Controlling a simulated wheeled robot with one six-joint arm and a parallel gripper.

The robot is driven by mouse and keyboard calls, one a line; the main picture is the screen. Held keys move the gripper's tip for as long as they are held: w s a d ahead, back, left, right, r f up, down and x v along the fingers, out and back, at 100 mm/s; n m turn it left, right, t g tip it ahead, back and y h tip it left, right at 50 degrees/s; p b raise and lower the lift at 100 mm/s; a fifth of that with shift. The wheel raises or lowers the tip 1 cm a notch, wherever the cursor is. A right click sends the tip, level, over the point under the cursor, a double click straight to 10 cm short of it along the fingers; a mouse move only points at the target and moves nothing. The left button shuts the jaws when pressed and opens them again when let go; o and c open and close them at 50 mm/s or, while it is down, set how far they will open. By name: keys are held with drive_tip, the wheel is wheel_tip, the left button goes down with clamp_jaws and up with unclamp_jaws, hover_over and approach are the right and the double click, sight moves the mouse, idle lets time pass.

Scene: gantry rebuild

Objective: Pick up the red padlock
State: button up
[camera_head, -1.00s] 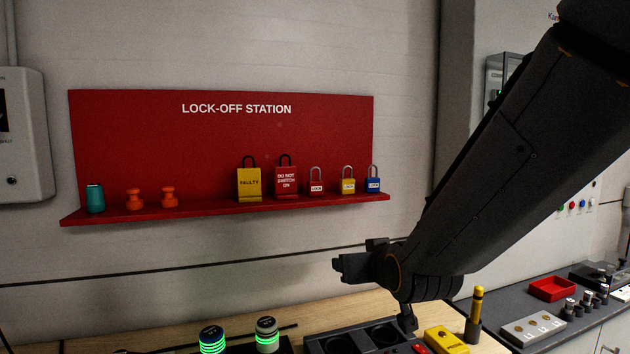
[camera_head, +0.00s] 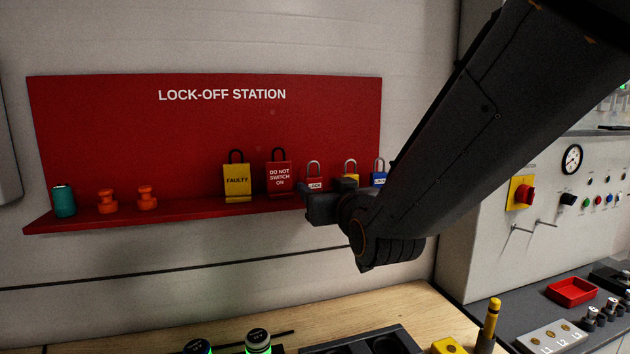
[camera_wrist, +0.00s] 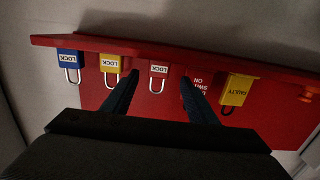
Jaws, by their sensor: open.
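The red padlock (camera_head: 314,183) with a white LOCK label and grey shackle stands on the red shelf, partly hidden by my gripper in the head view. In the wrist view the padlock (camera_wrist: 159,70) appears upside down, between and beyond my two finger tips. My gripper (camera_wrist: 160,78) is open and empty, with one finger on each side of the padlock's line of view. I cannot tell how far the tips are from it. In the head view my gripper (camera_head: 318,203) is at the shelf edge in front of the padlock.
A red "do not switch on" tag (camera_head: 279,178) and a yellow "faulty" tag (camera_head: 237,181) stand left of it. A yellow padlock (camera_wrist: 110,64) and a blue padlock (camera_wrist: 70,58) stand on its other side. The red shelf (camera_head: 180,211) holds them above a wooden bench (camera_head: 290,309).

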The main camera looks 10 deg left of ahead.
sight(315, 181)
drive_tip(key=shift+p+x, duration=1.95)
drive_tip(key=shift+x, duration=1.65)
drive_tip(key=shift+w+d+r, duration=0.1)
drive_tip(key=shift+r, duration=0.1)
drive_tip(key=c, duration=1.2)
wheel_tip(315, 181, up, 28)
drive_tip(key=b, duration=0.4)
